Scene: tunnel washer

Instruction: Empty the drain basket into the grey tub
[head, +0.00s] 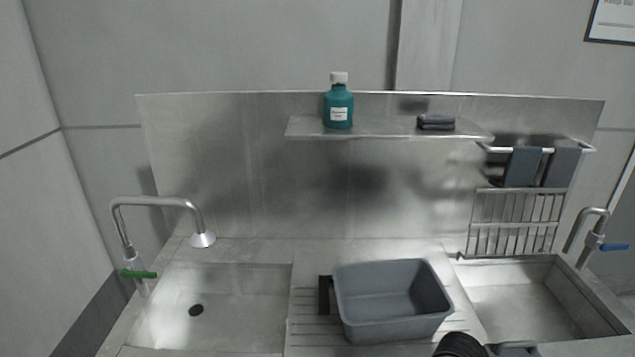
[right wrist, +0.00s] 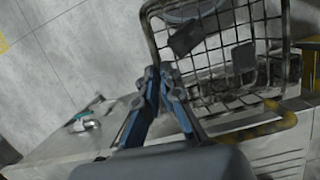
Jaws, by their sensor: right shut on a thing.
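The grey tub (head: 392,300) stands upright on the ribbed drainboard between the two sinks in the head view, and its visible inside looks empty. In the right wrist view, my right gripper (right wrist: 162,82) is shut at the near corner of the wire drain basket (right wrist: 150,30). The basket is tilted, and several dark flat scraps (right wrist: 243,57) show against its mesh. A yellow curved bar (right wrist: 270,124) runs along its near side. The basket does not show in the head view. My left gripper is not in view.
The left sink (head: 240,310) has a tap with a green lever; the right sink (head: 520,295) has one with a blue lever. A wire rack (head: 515,222) stands behind the right sink. A teal bottle (head: 338,106) and dark block (head: 436,122) sit on the shelf (head: 385,130).

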